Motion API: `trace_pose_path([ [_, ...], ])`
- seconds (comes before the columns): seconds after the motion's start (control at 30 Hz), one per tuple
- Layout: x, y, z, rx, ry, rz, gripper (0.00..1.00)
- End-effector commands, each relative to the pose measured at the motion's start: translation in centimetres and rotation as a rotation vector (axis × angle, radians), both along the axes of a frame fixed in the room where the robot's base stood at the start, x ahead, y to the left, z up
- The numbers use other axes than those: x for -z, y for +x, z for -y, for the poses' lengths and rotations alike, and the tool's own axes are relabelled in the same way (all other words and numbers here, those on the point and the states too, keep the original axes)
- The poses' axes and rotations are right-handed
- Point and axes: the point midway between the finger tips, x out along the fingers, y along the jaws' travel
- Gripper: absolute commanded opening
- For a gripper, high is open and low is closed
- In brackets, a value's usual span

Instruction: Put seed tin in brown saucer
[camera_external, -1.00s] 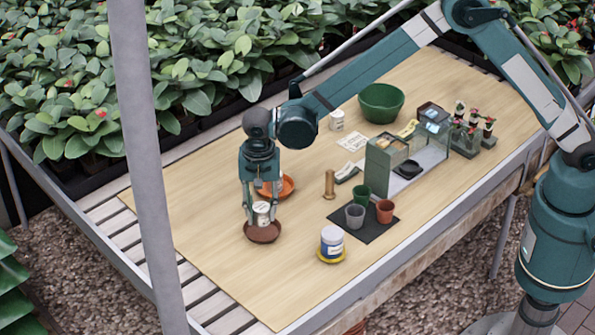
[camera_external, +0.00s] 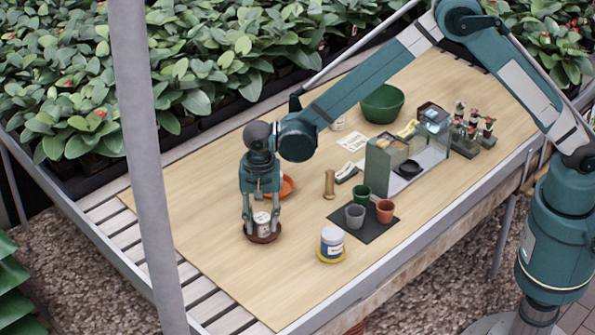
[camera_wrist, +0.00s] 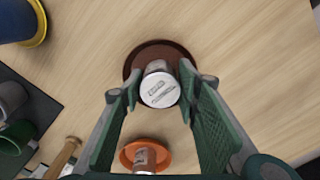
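The seed tin (camera_external: 262,223), a small pale tin with a printed white lid (camera_wrist: 159,90), stands in the brown saucer (camera_external: 263,238). The saucer's dark rim also shows around the tin in the wrist view (camera_wrist: 130,63). My gripper (camera_external: 262,225) points down with one finger on each side of the tin. In the wrist view its fingertips (camera_wrist: 160,88) appear slightly apart from the tin, with narrow gaps on both sides, so it looks open. The tin's base is partly hidden by the fingers and saucer rim.
An orange saucer (camera_external: 287,186) with another small tin (camera_wrist: 145,158) lies close behind. A blue-and-white jar (camera_external: 332,241) stands in a yellow saucer to the right. Small pots stand on a dark mat (camera_external: 366,230) near a wooden peg (camera_external: 329,184). The table's front left is clear.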

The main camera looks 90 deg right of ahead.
Motion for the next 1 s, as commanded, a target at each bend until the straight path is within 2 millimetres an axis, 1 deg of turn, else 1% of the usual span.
trace_pose_path([
  [0.37,-0.1,0.0,0.0,0.0,0.0,0.0,0.35],
  [0.57,-0.9,0.0,0.0,0.0,0.0,0.0,0.35],
  [0.77,-3.2,0.0,0.0,0.0,0.0,0.0,0.35],
  [1.0,-7.0,0.0,0.0,0.0,0.0,0.0,0.35],
])
